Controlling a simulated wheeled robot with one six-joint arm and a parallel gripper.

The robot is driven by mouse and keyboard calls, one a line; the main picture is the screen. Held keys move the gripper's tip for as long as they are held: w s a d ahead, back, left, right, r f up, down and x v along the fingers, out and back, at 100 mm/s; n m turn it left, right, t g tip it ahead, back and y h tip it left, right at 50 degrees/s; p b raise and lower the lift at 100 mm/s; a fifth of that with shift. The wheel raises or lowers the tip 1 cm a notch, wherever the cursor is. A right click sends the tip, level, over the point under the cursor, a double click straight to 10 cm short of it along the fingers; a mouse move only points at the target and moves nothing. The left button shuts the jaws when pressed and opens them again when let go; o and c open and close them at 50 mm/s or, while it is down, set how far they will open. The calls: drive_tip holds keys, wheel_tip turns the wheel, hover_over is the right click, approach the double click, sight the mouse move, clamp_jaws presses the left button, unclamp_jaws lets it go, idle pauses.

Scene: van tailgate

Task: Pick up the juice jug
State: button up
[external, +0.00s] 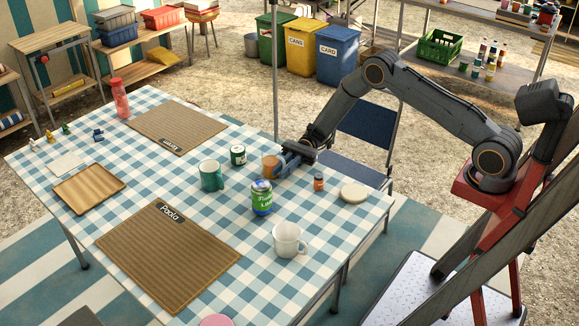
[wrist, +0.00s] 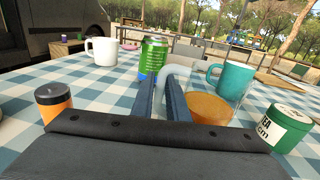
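The juice jug (external: 269,168) is clear with orange juice in it and stands upright on the checked table, behind the green can. In the wrist view the jug (wrist: 208,108) is right of centre, with its pale curved handle at the fingers. My gripper (external: 284,166) is at the jug's right side in the external view, low over the table. In the wrist view the two dark fingers of my gripper (wrist: 161,92) are close together, with the handle's outer part in the narrow gap between them. The fingers hide the lower part of the handle.
Close around the jug are a green can (external: 262,198), a teal mug (external: 211,175), a dark green tin (external: 238,155) and a small orange jar with a dark lid (external: 319,183). A white mug (external: 289,240) and a round pale coaster (external: 354,193) are nearer the table's right edge.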

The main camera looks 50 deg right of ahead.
drive_tip(key=shift+s+a, duration=0.2)
drive_tip(key=shift+a, duration=1.05)
drive_tip(key=shift+c, duration=0.5)
clamp_jaws()
drive_tip(key=shift+r, duration=0.2)
